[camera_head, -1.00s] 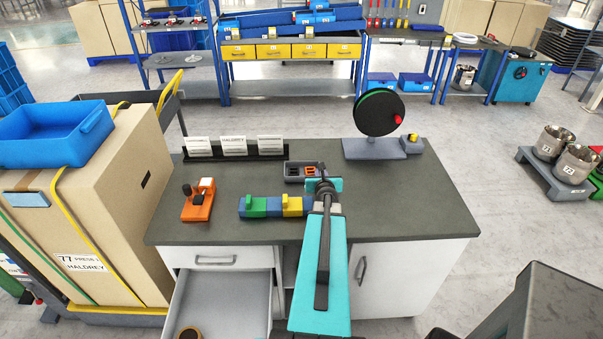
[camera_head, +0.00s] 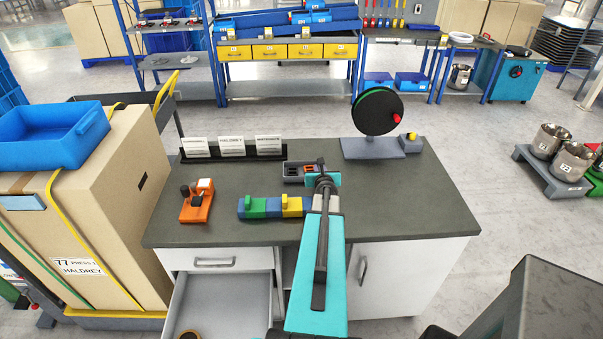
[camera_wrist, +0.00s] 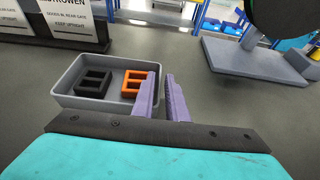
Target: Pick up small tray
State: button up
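The small grey tray (camera_head: 289,180) sits on the dark worktop, left of my gripper. In the wrist view the tray (camera_wrist: 91,104) holds a black piece (camera_wrist: 94,82) and an orange piece (camera_wrist: 132,84), each with square openings. My gripper (camera_wrist: 163,97) is at the tray's right end, with two purple fingers a narrow gap apart and nothing seen between them. The left finger overlaps the tray's right end in the picture; the right finger is outside it. I cannot tell whether the left finger touches the tray. In the head view my gripper (camera_head: 318,178) hides the tray's right end.
A row of green, blue and yellow blocks (camera_head: 272,207) lies just in front of the tray. An orange holder (camera_head: 197,203) stands to the left. Label cards (camera_head: 231,147) stand behind. A black reel (camera_head: 379,112) stands at the back right. The worktop's right side is clear.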

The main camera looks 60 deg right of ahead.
jog(key=shift+a+f, duration=0.1)
jog(key=shift+f, duration=0.1)
grip_shut()
jog(key=shift+r, duration=0.15)
notch_tip(320, 180, up, 10)
jog(key=p, duration=0.5)
dwell(0.4)
dwell(0.6)
